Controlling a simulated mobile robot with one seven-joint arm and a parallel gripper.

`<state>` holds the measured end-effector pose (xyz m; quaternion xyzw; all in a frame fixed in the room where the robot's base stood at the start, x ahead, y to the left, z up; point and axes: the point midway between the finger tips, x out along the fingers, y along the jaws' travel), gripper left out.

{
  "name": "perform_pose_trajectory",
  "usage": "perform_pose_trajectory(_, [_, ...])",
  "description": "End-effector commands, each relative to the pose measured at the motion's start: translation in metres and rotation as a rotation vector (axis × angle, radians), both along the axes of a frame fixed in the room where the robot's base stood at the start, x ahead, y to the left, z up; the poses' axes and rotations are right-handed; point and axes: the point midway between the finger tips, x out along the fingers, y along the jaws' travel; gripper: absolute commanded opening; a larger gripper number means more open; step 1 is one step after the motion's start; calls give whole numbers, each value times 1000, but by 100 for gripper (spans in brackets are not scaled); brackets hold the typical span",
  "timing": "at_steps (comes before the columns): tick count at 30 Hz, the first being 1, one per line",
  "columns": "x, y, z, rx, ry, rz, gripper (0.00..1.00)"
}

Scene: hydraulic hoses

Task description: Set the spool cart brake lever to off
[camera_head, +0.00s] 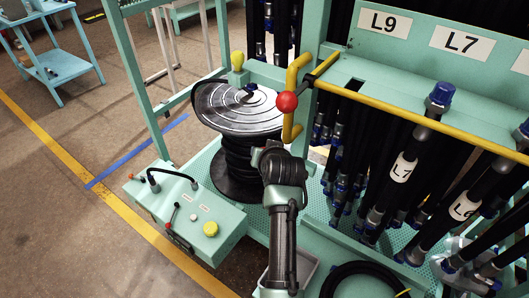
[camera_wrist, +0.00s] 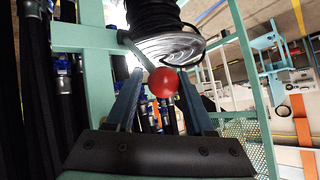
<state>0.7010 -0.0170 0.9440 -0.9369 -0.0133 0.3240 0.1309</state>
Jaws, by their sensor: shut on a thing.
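In the wrist view my gripper (camera_wrist: 161,78) has its two dark fingers on either side of a red ball knob (camera_wrist: 163,82), shut on it. In the head view my arm's end stands in front of the hose spool (camera_head: 240,105), and my fingers are hidden. A red ball (camera_head: 287,101) shows there beside a yellow handle and a black rod, with no fingers seen on it. The spool's silver flange (camera_wrist: 168,48) also shows in the wrist view.
Labelled black hoses (camera_head: 402,167) hang on the right behind a yellow rail (camera_head: 420,120). A green control box (camera_head: 187,215) with a small red-tipped lever stands at lower left. Green frame posts surround the spool. A blue table (camera_head: 55,65) is at upper left; floor between is clear.

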Motion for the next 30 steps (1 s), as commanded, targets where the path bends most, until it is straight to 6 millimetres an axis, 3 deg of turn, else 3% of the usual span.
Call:
perform_pose_trajectory(1, [5, 4, 11, 3, -26, 8, 0])
perform_pose_trajectory(14, [3, 0, 5, 5, -12, 0, 0])
perform_pose_trajectory(15, [2, 0, 4, 5, -11, -1, 48])
perform_pose_trajectory(19, [2, -1, 4, 4, -9, -2, 71])
perform_pose_trajectory(30, [1, -2, 6, 2, -12, -3, 73])
